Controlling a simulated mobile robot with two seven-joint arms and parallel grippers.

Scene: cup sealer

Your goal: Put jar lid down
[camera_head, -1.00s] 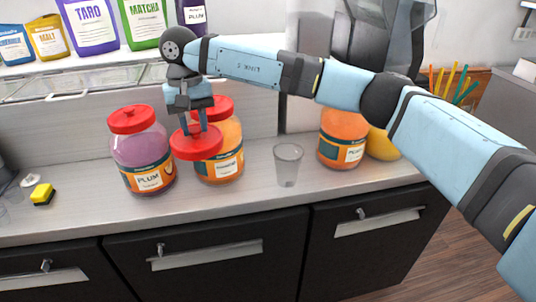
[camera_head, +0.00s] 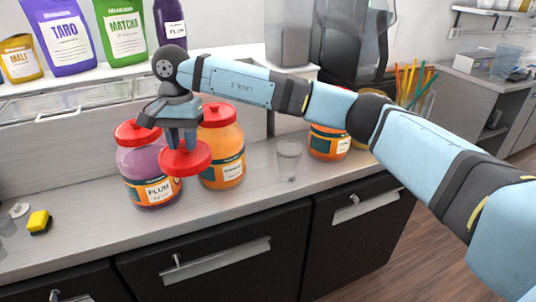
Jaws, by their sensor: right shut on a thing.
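My right gripper (camera_head: 181,137) reaches in from the right and points down, shut on a red jar lid (camera_head: 186,160). The lid is held above the counter, in front of the jars, and overlaps part of the plum jar in the picture. The purple plum jar (camera_head: 150,178) stands on the left with a red lid on it. An orange jar (camera_head: 222,152) with a red lid stands just right of the held lid. A third orange jar (camera_head: 328,143) stands farther right, its top hidden behind my right arm. My left gripper is not in view.
A clear empty cup (camera_head: 288,160) stands right of the jars. A yellow and black sponge (camera_head: 39,222) lies at the left. The counter front (camera_head: 250,205) is clear. Pouches (camera_head: 66,45) stand on the shelf behind.

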